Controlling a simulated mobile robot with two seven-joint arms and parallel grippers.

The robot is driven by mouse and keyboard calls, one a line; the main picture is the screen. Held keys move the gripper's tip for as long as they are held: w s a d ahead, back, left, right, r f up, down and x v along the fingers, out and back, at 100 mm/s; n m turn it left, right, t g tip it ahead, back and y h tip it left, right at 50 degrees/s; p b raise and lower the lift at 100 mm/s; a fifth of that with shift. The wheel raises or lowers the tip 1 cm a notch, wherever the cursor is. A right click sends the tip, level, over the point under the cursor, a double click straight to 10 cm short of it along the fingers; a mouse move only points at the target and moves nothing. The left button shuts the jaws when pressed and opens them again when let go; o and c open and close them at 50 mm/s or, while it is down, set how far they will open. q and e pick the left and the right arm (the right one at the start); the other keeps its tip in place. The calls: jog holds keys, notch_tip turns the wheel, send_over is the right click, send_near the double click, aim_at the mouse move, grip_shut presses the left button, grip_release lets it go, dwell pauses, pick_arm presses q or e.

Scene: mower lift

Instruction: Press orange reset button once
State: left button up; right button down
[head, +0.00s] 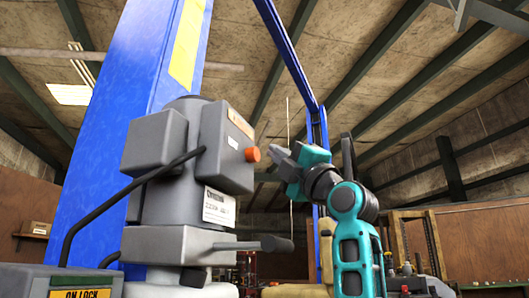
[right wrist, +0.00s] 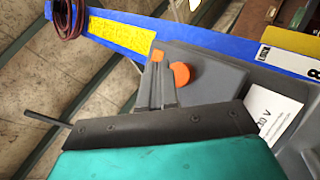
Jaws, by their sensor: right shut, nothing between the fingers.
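The orange reset button (head: 252,154) sticks out of the right face of a grey control box (head: 226,148) on the lift's motor unit. My right gripper (head: 273,153) is shut and empty, its fingertips pointing left at the button with a small gap visible between them. In the right wrist view the round orange button (right wrist: 180,74) shows just right of the shut grey fingers (right wrist: 156,75), in front of the box face (right wrist: 215,75). I cannot tell the exact depth gap there. My left gripper is not in view.
A blue lift post (head: 125,110) stands behind the motor unit. A dark lever (head: 265,243) juts right below the box. A black cable (head: 120,190) loops at the left. A white label (right wrist: 268,118) is on the unit. Open space surrounds my right arm.

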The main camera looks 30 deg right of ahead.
jog(key=shift+w+a, duration=0.3)
jog(key=shift+w, duration=0.1)
dwell(0.6)
jog(key=shift+s+d, duration=0.6)
jog(key=shift+s, duration=0.2)
jog(key=s+d, duration=0.3)
jog(key=shift+s+d+b, duration=0.15)
jog(key=shift+s+b, duration=0.25)
dwell(1.0)
